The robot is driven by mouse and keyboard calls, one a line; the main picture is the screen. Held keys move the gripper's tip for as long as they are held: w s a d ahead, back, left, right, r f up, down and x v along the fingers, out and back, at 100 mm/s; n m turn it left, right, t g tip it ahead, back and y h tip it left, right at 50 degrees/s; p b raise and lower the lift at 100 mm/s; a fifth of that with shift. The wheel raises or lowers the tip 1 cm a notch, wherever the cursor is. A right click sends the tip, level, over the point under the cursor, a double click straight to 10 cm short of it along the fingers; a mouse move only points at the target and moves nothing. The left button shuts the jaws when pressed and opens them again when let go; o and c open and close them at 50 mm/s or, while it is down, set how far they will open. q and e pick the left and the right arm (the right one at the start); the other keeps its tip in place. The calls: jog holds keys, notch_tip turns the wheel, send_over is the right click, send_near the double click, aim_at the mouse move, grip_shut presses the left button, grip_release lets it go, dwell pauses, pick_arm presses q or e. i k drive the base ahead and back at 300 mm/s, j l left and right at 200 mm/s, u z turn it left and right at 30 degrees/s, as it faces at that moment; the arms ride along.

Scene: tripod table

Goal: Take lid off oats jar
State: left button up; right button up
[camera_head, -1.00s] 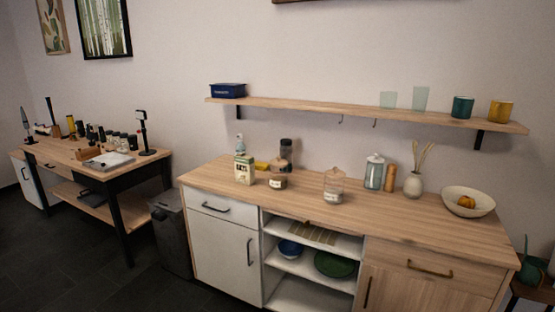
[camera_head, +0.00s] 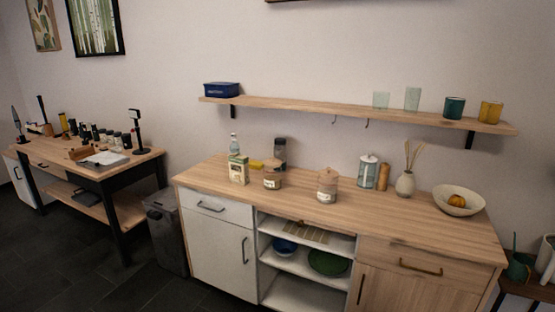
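Two glass jars with wooden-looking lids and pale labels stand upright on the wooden counter (camera_head: 400,213). One jar (camera_head: 272,180) stands left of centre, beside a carton. The other jar (camera_head: 327,190) stands near the middle, with pale contents. Both lids, the left lid (camera_head: 272,167) and the middle lid (camera_head: 328,173), sit on their jars. The labels are too small to read, so I cannot tell which jar holds oats. Neither of my grippers is in view.
A carton (camera_head: 238,170), a dark-topped jar (camera_head: 280,152), a glass canister (camera_head: 368,172), a vase (camera_head: 405,184) and a bowl (camera_head: 458,201) stand on the counter. A wall shelf (camera_head: 350,112) hangs above. A bin (camera_head: 165,232) stands at the counter's left.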

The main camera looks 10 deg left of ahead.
aim_at(272, 162)
jog(key=i+j, duration=0.15)
jog(key=i, duration=0.25)
jog(key=i+j+z, duration=0.15)
jog(key=i, duration=0.3)
jog(key=i+j, duration=0.15)
jog(key=i, duration=0.25)
jog(key=l+z, duration=0.05)
